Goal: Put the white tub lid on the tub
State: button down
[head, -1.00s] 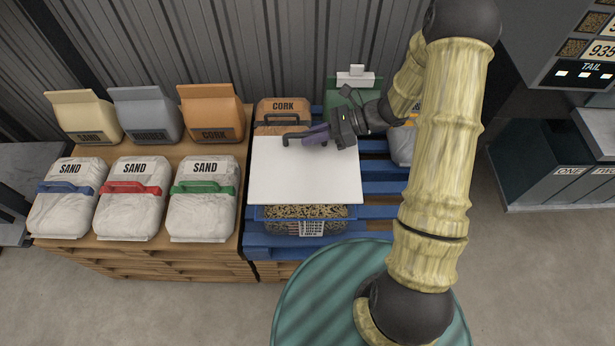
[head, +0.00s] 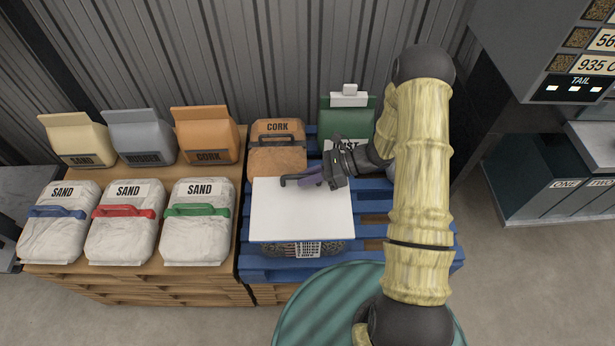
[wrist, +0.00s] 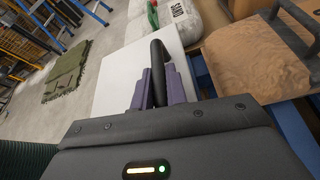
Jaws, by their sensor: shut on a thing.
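The white tub lid (head: 302,212) is a flat white panel with a dark bar handle (head: 287,182) near its back edge. My gripper (head: 316,179) is shut on that handle, its purple fingers on either side of the bar in the wrist view (wrist: 158,88). The lid lies over the tub (head: 300,249) on the blue pallet and looks nearly level. Only the tub's front, with dark contents and a label, shows below the lid's front edge. The lid hides the tub's top, so I cannot tell whether it touches the rim all round.
A cork bag (head: 277,153) stands close behind the lid, and a green bag (head: 348,122) behind my gripper. White sand bags (head: 198,225) stand to the left. Bare slats of the blue pallet (head: 372,229) show to the right.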

jog(key=c, duration=1.4)
grip_release()
jog(key=v, duration=1.2)
jog(key=shift+s, duration=0.1)
